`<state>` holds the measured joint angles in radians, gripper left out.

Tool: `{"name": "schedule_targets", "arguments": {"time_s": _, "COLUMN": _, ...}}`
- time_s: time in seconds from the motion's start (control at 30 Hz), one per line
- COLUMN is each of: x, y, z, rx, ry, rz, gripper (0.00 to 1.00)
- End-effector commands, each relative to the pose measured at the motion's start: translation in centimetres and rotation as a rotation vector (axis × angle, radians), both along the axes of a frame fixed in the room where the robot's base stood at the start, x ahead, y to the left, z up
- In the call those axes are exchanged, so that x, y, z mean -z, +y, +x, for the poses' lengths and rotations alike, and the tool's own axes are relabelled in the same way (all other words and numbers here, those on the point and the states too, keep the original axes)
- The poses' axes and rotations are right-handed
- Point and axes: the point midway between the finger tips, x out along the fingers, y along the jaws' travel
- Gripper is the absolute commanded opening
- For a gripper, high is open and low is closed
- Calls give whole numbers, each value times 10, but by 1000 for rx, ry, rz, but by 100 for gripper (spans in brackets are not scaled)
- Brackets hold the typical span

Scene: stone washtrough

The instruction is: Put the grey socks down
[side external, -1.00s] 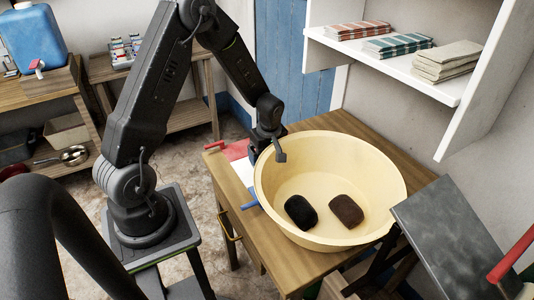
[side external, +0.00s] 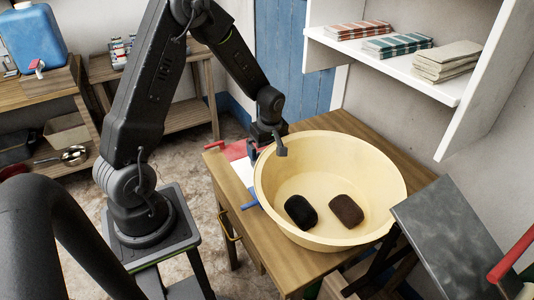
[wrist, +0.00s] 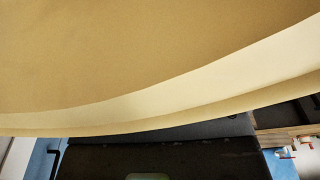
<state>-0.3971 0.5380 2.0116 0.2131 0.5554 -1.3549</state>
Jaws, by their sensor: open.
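No grey socks can be made out in either view. My gripper (side external: 266,134) is beside the far-left rim of a cream basin (side external: 385,178), pointing down. In the basin lie a black rounded bundle (side external: 300,212) and a dark brown one (side external: 346,210), side by side and apart. In the wrist view the basin's wall (wrist: 150,60) fills the upper part, very close, and nothing sock-like shows.
The basin stands on a wooden table (side external: 240,205). Red, white and blue pieces lie at the table's left, partly behind the basin. A grey slanted board (side external: 450,235) is at right. Folded cloths (side external: 445,62) lie on a white shelf (side external: 400,68) above.

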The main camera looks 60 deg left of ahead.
Motion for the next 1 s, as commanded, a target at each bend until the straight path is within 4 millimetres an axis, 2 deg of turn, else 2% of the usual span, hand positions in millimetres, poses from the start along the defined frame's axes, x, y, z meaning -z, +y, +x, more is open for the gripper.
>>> {"name": "schedule_targets", "arguments": {"time_s": 0.1, "x": -28, "y": -3, "z": 1, "rx": 2, "ry": -6, "rz": 3, "gripper": 100}}
{"name": "schedule_targets", "arguments": {"time_s": 0.3, "x": -67, "y": -8, "z": 0, "rx": 3, "ry": -5, "rz": 2, "gripper": 100}}
{"name": "schedule_targets", "arguments": {"time_s": 0.57, "x": -95, "y": -13, "z": 0, "rx": 6, "ry": -2, "rz": 1, "gripper": 100}}
{"name": "schedule_targets", "arguments": {"time_s": 0.67, "x": -108, "y": -21, "z": -3, "rx": 61, "ry": -16, "rz": 4, "gripper": 100}}
{"name": "schedule_targets", "arguments": {"time_s": 0.83, "x": -156, "y": -59, "z": -24, "rx": 350, "ry": -78, "rz": 28, "gripper": 100}}
{"name": "schedule_targets", "arguments": {"time_s": 1.0, "x": -202, "y": -107, "z": -67, "rx": 757, "ry": -154, "rz": 84, "gripper": 100}}
